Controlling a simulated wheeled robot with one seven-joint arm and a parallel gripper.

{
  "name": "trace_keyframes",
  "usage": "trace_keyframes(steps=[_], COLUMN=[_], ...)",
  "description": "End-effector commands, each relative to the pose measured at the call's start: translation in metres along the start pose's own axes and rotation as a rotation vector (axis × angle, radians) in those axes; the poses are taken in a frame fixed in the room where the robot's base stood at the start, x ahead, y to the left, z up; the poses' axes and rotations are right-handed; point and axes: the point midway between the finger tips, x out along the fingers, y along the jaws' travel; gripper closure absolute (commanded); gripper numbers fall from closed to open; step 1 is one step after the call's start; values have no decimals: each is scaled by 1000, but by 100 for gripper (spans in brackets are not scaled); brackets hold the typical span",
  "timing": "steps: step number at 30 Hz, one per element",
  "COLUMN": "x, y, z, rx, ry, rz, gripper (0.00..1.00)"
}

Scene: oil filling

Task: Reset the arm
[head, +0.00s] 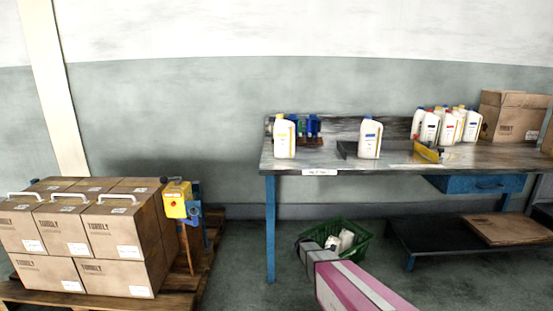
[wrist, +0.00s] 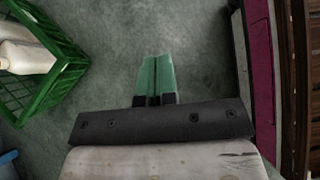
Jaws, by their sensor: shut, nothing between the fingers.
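My gripper (wrist: 157,60) shows in the wrist view with its green fingers together and nothing between them. It points at bare floor, with no object at its tips. In the head view part of my arm, pink and grey, shows at the bottom centre, in front of the workbench (head: 320,165). I cannot make out the fingers in that view.
A green crate (head: 362,253) with white bottles stands on the floor below the bench; it also shows in the wrist view (wrist: 62,45). White bottles (head: 370,138) stand on the bench. Stacked cartons (head: 125,235) sit on a pallet at left.

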Motion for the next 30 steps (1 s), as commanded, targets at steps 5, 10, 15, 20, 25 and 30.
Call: trace_keyframes(steps=[5,10,15,20,25,30], x=[-42,-83,-118,-135,-138,-138], y=[-78,-138,-181,-198,-200,-200], z=[39,62,77,83,83,83], rx=[478,923,1261,1420,1447,1447], ry=[239,445,590,653,662,662], rz=[-79,-227,-400,-505,-524,-524], gripper=[100,100,100,100,100,100])
